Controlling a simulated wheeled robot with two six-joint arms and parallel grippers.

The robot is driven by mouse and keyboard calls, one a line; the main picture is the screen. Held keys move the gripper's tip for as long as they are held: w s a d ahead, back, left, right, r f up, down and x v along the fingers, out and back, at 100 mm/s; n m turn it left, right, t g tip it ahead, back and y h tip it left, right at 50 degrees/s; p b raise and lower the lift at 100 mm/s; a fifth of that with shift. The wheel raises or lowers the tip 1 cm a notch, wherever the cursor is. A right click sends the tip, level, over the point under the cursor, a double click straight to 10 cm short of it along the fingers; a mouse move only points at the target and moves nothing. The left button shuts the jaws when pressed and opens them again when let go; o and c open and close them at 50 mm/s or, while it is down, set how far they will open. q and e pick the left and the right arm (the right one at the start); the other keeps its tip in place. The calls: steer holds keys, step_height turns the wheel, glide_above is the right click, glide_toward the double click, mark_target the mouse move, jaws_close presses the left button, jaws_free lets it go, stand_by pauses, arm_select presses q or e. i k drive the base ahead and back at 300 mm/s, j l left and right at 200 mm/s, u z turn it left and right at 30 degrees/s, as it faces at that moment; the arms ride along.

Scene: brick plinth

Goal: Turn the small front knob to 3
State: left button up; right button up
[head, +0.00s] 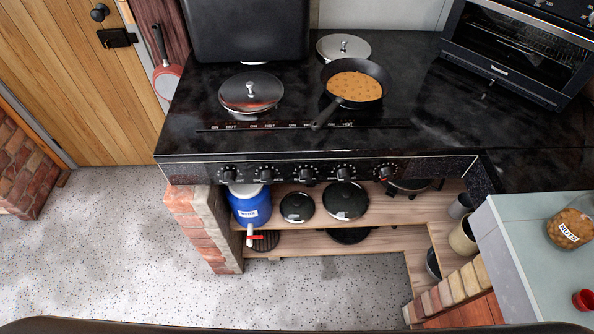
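A row of several black knobs runs along the front panel of the black stove (190,140). From left to right they are a first knob (228,174), a second knob (266,174), a middle knob (305,174), a fourth knob (344,173) and a far-right knob (384,173). The far-right knob shows a little red. White marks ring the knobs, but the numbers and labels are too small to read. I cannot tell which knob is the small front one or where it points. Neither of my grippers shows in the head view.
A frying pan with food (354,87) and a lidded pot (251,93) stand on the stove top. The pan's handle points toward the front edge. Below the knobs are open shelves with a blue container (249,205). A grey counter (520,235) juts out at right. The floor (110,260) is clear.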

mark_target(343, 173)
steer(key=k+l+z, duration=0.15)
steer(key=l+z, duration=0.15)
steer(key=k+l+z, duration=0.1)
steer(key=l+z, duration=0.25)
steer(key=k+l+z, duration=0.1)
steer(key=l+z, duration=0.2)
